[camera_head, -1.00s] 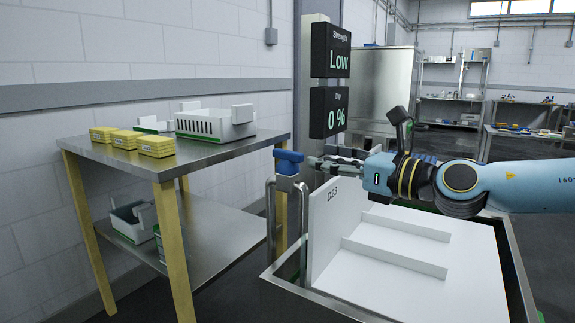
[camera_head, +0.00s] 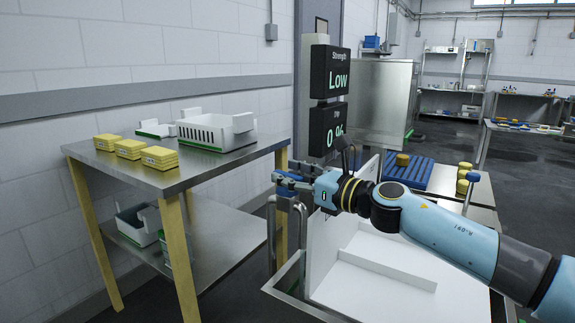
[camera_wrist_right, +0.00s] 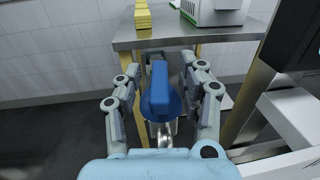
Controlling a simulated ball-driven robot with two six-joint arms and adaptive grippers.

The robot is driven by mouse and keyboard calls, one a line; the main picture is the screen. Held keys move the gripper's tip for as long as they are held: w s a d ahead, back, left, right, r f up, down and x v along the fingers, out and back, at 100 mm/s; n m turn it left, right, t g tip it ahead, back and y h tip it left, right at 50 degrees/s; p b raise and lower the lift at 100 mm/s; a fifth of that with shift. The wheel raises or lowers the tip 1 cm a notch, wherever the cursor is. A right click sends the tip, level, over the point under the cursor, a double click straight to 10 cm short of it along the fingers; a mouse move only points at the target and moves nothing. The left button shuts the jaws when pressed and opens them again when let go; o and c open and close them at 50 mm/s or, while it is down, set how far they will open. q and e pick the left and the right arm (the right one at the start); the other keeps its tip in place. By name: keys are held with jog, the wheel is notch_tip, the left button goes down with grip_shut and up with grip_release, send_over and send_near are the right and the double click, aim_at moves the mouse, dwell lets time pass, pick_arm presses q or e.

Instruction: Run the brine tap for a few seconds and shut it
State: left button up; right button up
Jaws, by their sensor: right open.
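The brine tap has a blue handle, which shows in the wrist view (camera_wrist_right: 159,90) and partly in the head view (camera_head: 293,186). It sits on a steel tap body (camera_head: 271,230) at the near left corner of the white-lined tank (camera_head: 395,268). My right gripper (camera_head: 283,181) is open, with its fingers on both sides of the handle. In the wrist view, my right gripper (camera_wrist_right: 163,95) shows a gap between the handle and each finger. No running stream is visible, but the spout is largely hidden. My left gripper is out of view.
A steel table (camera_head: 190,175) with yellow blocks (camera_head: 130,149) and a white crate (camera_head: 216,131) stands close left of the tap. Display boxes (camera_head: 330,72) reading Low and 0 % hang behind it. A blue ridged mat (camera_head: 425,178) lies beyond my arm.

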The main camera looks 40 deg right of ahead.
jog(key=shift+w+a, duration=0.15)
jog(key=shift+w, duration=0.25)
jog(key=shift+c, duration=0.2)
